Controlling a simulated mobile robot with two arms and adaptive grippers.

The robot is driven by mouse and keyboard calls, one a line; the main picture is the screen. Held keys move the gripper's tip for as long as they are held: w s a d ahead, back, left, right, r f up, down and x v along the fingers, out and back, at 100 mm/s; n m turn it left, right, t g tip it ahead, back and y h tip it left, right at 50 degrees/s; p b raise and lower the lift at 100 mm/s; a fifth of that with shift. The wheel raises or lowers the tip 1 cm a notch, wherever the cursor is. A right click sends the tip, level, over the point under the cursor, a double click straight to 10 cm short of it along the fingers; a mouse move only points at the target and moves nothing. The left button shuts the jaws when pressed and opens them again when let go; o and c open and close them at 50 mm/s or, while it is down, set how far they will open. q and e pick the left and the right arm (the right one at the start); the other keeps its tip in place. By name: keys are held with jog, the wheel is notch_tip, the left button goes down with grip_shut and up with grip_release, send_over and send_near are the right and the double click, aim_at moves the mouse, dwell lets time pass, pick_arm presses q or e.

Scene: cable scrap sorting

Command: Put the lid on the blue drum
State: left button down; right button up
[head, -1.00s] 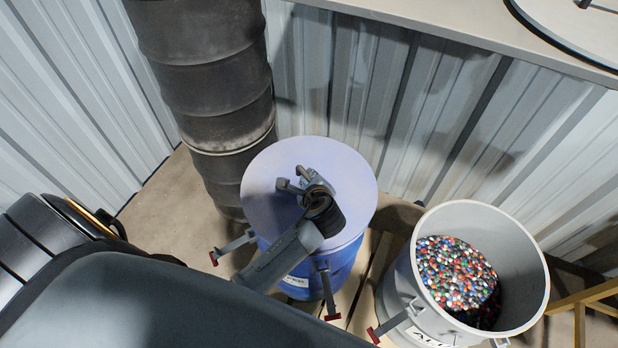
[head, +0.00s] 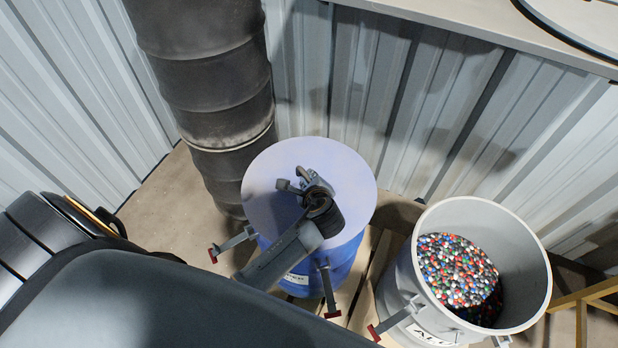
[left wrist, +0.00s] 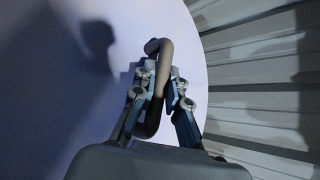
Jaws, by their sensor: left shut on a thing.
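My left gripper (head: 302,180) is above the lid's middle, shut on the lid's dark handle. In the left wrist view the handle loop (left wrist: 160,80) stands between the fingers, with the pale lid (left wrist: 60,100) beneath. Drum latches with red tips (head: 332,314) stick out at the drum's front and left. My right gripper is not in view.
An open grey drum (head: 405,262) holding colourful granules (head: 455,272) stands close on the right. Corrugated walls (head: 400,120) close off the back. A shelf with another round lid (head: 590,30) is at upper right.

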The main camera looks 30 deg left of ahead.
pick_arm(q)
jog(key=shift+r+p, duration=0.15)
jog(key=shift+p, duration=0.3)
dwell(0.3)
jog(key=c, duration=1.3)
grip_release()
jog(key=shift+s+f, duration=0.15)
jog(key=shift+f, duration=0.05)
jog(key=v, duration=1.2)
jog(key=shift+d+r, duration=0.1)
